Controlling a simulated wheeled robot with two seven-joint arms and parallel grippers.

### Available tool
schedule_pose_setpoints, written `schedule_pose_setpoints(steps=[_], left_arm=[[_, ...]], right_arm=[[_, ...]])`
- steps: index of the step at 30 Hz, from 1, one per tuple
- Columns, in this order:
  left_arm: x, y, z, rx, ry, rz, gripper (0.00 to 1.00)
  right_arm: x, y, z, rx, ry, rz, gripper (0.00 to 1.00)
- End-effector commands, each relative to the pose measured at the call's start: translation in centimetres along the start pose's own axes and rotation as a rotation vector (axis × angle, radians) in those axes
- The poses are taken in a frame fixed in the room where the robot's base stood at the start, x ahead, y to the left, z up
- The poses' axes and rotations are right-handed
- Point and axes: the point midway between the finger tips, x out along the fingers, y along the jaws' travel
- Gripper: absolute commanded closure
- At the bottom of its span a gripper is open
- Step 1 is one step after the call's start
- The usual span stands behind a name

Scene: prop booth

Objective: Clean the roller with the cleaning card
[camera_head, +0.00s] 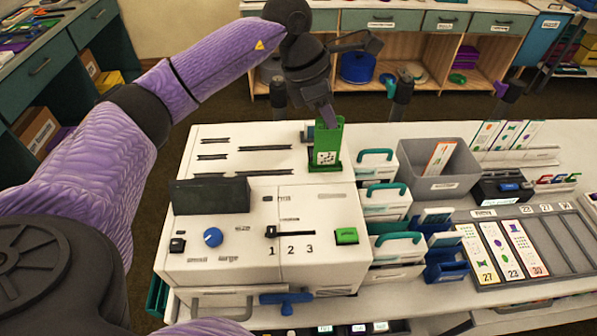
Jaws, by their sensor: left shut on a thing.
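My left gripper (326,114) comes down from above, shut on the top of a green card-like piece (336,137). That piece stands upright at the back right of the white machine (225,263) and bears a white label with a dark pattern. Its lower end meets a green base on the machine top; how deep it sits is hidden. I cannot read it as the cleaning card for certain. The roller is not clearly visible. My right gripper is not in view.
The machine has a dark raised panel (210,196), a blue knob (212,237) and a green switch (346,236). Green-handled white boxes (388,203), a grey bin (435,187) and a tray (568,262) of numbered cards crowd the right side. Cabinets stand behind.

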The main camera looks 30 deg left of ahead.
Motion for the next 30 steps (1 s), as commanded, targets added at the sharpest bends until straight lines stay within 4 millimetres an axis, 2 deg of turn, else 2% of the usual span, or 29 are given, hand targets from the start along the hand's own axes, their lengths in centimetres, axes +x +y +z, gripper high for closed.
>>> schedule_pose_setpoints(steps=[18,30], left_arm=[[-3.3,0.0,1.4,0.0,0.0,-0.001,1.0],[-3.3,0.0,1.4,0.0,0.0,-0.001,1.0]], right_arm=[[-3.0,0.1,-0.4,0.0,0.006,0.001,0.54],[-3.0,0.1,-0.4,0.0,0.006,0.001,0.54]])
